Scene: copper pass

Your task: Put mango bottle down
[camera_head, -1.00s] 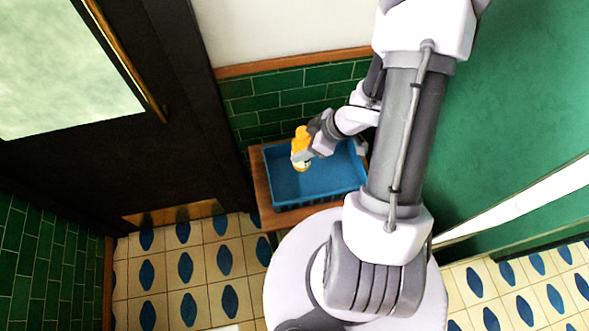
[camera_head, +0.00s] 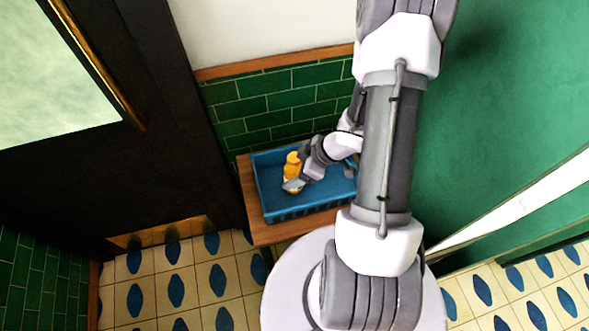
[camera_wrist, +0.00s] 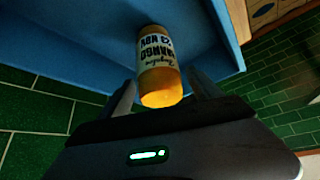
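The mango bottle (camera_head: 292,168) is orange with a white label. It is inside the blue crate (camera_head: 290,211), toward its left side. In the wrist view the bottle (camera_wrist: 160,75) is between the two fingers of my gripper (camera_wrist: 163,88), its label lettering upside down. Dark gaps show between the bottle and both fingers, so my gripper looks open around it. In the head view my gripper (camera_head: 297,184) is low at the bottle, and one finger covers part of its lower end. The bottle's contact with the crate floor is hidden.
The crate stands on a small wooden table (camera_head: 250,205) against a green tiled wall (camera_head: 270,100). A dark door (camera_head: 150,170) is to the left. The crate floor around the bottle looks clear. A green wall (camera_head: 500,120) is on the right.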

